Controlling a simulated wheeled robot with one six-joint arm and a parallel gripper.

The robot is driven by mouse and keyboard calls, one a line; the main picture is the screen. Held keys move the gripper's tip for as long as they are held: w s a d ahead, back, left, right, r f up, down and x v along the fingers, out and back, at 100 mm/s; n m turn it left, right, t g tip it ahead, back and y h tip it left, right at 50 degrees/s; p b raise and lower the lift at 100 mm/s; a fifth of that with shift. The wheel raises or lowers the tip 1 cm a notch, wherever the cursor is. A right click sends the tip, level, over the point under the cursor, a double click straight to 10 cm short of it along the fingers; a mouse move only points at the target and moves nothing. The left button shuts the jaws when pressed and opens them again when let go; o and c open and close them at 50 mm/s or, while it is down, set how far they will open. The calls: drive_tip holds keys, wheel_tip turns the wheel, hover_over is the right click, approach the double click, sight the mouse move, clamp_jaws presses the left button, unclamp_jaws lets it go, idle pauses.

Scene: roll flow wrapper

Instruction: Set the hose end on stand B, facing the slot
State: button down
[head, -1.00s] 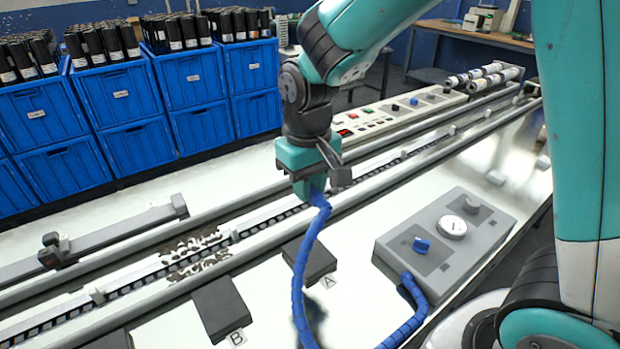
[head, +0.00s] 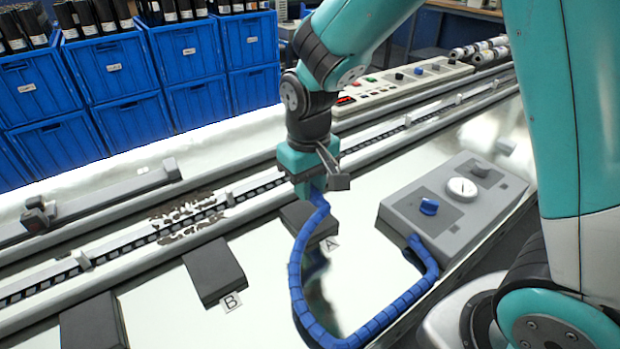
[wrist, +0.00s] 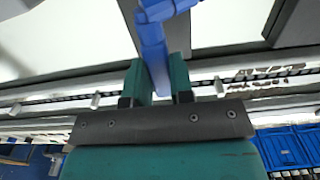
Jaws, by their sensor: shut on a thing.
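My gripper (head: 316,190) is shut on the end of the blue segmented hose (head: 297,268), above and beside stand A. The wrist view shows the hose (wrist: 153,45) between the two teal fingers (wrist: 156,85). From the gripper the hose loops down toward the front and back up to the grey control box (head: 447,218). Stand B (head: 215,272) is a dark flat block with a "B" label (head: 231,302), left of my gripper and apart from it. Its top is bare. No slot can be made out on it. Stand A (head: 310,222) is a similar block, partly hidden by the gripper and hose.
Another dark block (head: 93,322) lies at the lower left. Blue crates (head: 118,68) stand at the back. The white tabletop between stand B and the hose is clear.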

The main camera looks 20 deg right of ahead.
drive_tip(key=shift+f, duration=0.2)
drive_tip(key=p, duration=0.4)
hover_over(213, 265)
idle(1.1)
drive_tip(key=shift+r, duration=0.1)
drive_tip(key=shift+f, duration=0.2)
idle(0.3)
drive_tip(key=shift+f+b, duration=1.05)
drive_tip(key=shift+f, duration=0.95)
drive_tip(key=shift+f, duration=0.4)
drive_tip(key=c, duration=0.9)
unclamp_jaws()
